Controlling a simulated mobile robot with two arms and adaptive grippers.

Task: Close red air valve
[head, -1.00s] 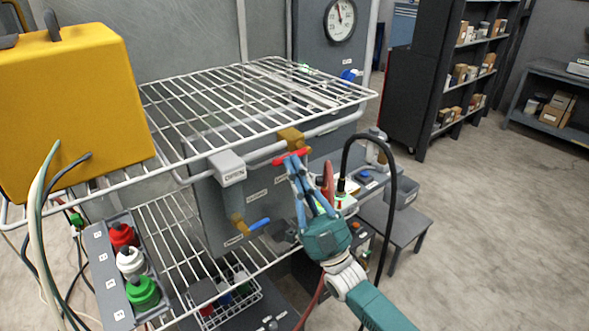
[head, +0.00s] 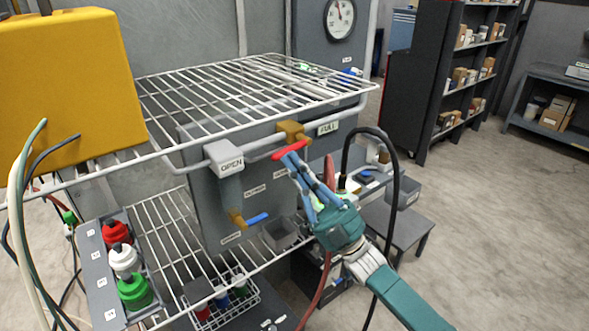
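The red valve handle (head: 290,150) is a short bar on a brass valve body (head: 291,132), set in the grey pipe along the front of the wire rack. It lies nearly level, its right end slightly higher. My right gripper (head: 291,160) reaches up from the lower right. Its blue fingertips are at the middle of the handle and overlap it in view. Whether they grip it or only touch it cannot be told. My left gripper is out of view.
A blue-handled valve (head: 257,218) sits lower on the grey panel (head: 205,205). The white wire shelf (head: 230,85) overhangs the valve. A yellow box (head: 70,85) stands at the left. A black hose (head: 394,190) loops close to my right gripper.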

